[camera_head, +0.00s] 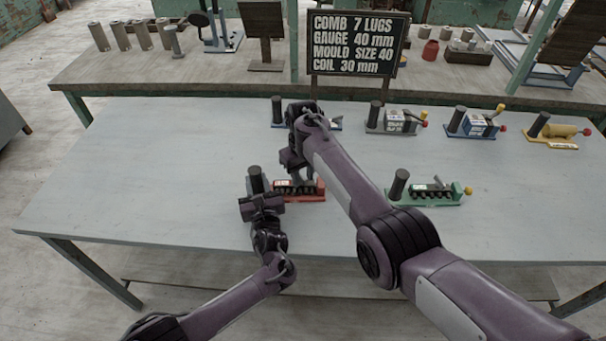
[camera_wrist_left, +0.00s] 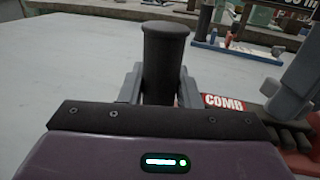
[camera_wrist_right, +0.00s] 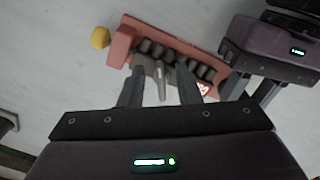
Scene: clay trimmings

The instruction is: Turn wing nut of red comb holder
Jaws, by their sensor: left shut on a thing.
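The red comb holder (camera_head: 313,189) lies on the near part of the table, partly hidden by my arms. Its row of dark lugs and a grey upright metal piece, seemingly the wing nut (camera_wrist_right: 161,82), show in the right wrist view. My left gripper (camera_head: 257,192) is shut on the holder's black post (camera_wrist_left: 165,60), which stands upright between its fingers. My right gripper (camera_wrist_right: 160,92) is above the holder, pointing down. Its fingers are apart, with the wing nut in the gap and clear space on both sides.
A green holder (camera_head: 430,194) stands to the right. Blue holders (camera_head: 474,125), a grey one (camera_head: 393,122) and a yellow one (camera_head: 556,132) line the far edge. A sign (camera_head: 357,44) reads comb 7 lugs, gauge 40 mm. The table's left half (camera_head: 150,165) is clear.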

